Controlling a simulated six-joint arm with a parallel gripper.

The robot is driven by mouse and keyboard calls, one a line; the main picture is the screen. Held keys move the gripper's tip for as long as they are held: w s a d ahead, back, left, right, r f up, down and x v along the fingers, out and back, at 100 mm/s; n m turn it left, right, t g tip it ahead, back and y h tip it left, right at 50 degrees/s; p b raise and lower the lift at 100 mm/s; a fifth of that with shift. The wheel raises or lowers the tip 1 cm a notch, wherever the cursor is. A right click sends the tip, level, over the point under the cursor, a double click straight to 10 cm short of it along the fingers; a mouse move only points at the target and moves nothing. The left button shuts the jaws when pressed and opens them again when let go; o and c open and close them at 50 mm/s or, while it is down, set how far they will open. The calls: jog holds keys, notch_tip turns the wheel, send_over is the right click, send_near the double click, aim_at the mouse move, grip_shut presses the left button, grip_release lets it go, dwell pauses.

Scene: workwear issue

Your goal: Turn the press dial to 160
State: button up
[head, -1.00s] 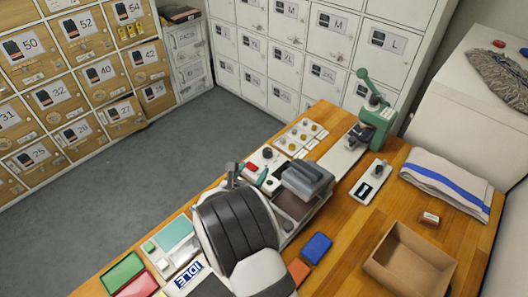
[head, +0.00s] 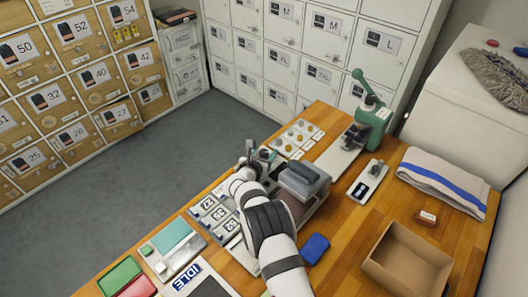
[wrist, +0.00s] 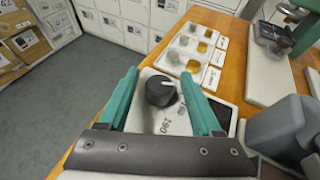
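The press dial is a round black knob (wrist: 160,91) with a white pointer mark, on a pale panel (wrist: 150,118) beside the grey press (head: 304,180). A number that looks like 160 is printed on the panel just below the knob in the wrist view. My gripper (wrist: 159,75) has two teal fingers spread on either side of the knob, with a gap to each; I see no contact. In the head view my gripper (head: 262,158) is over the panel at the press's left end and largely hides the dial. An IDLE sign (head: 187,276) lies at the front.
A tray of small round samples (head: 297,138) and a green hand press (head: 372,118) stand beyond the dial. The grey press sits close to the right of my gripper. A blue block (head: 315,248), an open cardboard box (head: 405,262) and a folded towel (head: 445,180) lie to the right.

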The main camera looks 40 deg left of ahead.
grip_shut()
jog(key=shift+a+m+t+h, duration=0.1)
jog(key=shift+m+t+h, duration=0.4)
jog(key=shift+m+h, duration=1.3)
jog(key=shift+h, duration=0.2)
jog(key=shift+o, duration=0.7)
grip_release()
jog(key=v, duration=1.6)
jog(key=shift+f, duration=0.15)
